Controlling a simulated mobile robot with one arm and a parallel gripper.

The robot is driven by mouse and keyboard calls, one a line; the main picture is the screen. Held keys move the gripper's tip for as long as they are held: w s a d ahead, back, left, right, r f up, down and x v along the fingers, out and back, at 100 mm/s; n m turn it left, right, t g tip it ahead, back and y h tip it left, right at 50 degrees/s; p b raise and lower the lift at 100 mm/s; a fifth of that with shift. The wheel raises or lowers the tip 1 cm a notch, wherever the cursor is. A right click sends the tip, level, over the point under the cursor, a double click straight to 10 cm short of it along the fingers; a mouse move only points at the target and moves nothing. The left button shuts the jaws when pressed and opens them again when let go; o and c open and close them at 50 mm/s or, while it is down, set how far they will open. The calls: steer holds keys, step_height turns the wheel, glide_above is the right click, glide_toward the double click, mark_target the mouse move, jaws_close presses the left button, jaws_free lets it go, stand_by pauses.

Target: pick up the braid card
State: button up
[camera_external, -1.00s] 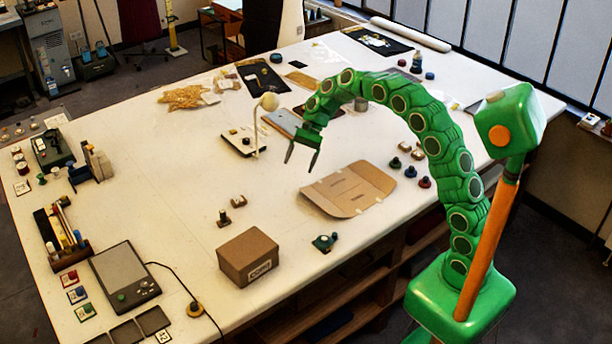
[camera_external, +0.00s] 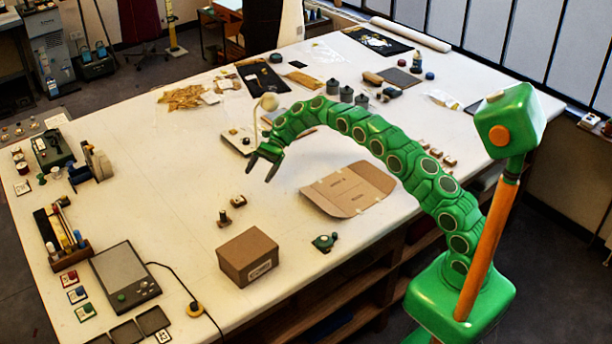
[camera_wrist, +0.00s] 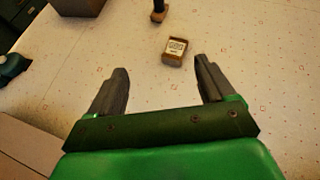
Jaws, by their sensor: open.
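My gripper (camera_external: 260,176) is open and empty above the white table, with its dark fingers pointing down. In the wrist view its two fingers (camera_wrist: 161,66) stand wide apart with only tabletop between them. A small brown block-like piece with a pale printed label (camera_wrist: 174,52) lies just beyond the fingertips, in line with the gap. It also shows in the external view as a small brown piece (camera_external: 238,201), to the lower left of my gripper. It may be the braid card, but the label is too small to read. Nothing touches it.
A dark-topped stamp-like piece (camera_external: 224,218) stands close to the labelled piece. A cardboard box (camera_external: 248,256), a green tool (camera_external: 325,241) and a flat cardboard sheet (camera_external: 348,190) lie nearer the front edge. The table's left middle is clear.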

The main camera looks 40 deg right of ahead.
mark_target(238, 200)
steer(key=shift+m+y, duration=0.3)
steer(key=f, duration=0.1)
steer(key=w+a+f, duration=0.1)
steer(key=w+f, duration=0.1)
steer(key=shift+a, duration=0.35)
steer(key=shift+w+a+f+g+y, duration=0.15)
steer(key=shift+a+f, duration=0.1)
steer(key=shift+f, duration=0.15)
steer(key=shift+w+a+f+g+y, duration=0.1)
steer(key=shift+a+f+g+y, duration=0.05)
steer(key=shift+a+f, duration=0.15)
steer(key=shift+s+x, duration=0.2)
steer(key=shift+x, duration=3.55)
steer(key=c, duration=1.3)
steer(key=shift+r, duration=0.2)
